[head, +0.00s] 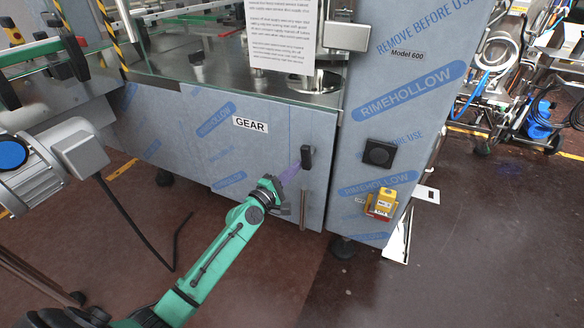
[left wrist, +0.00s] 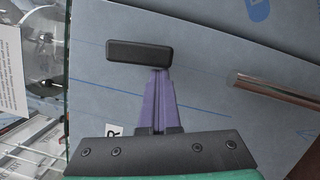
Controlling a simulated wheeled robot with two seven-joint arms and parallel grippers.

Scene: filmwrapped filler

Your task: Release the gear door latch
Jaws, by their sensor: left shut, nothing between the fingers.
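The gear door (head: 265,165) is a grey film-wrapped panel low on the machine, with a white GEAR label (head: 250,124). Its latch (head: 306,157) is a short black handle near the door's right side, standing upright in the head view. In the left wrist view the latch (left wrist: 140,52) lies across the upper middle. My left gripper (head: 298,170) has purple fingers, shut and empty. In the left wrist view its fingertips (left wrist: 160,72) meet the latch's lower edge, right of its middle. I cannot tell whether they touch it. The door looks closed. My right gripper is not in view.
A metal bar (head: 303,208) stands out below the latch, also in the left wrist view (left wrist: 280,90). Right of the door are a black square knob (head: 379,153) and a yellow switch box (head: 382,203). A grey motor (head: 50,160) stands at left.

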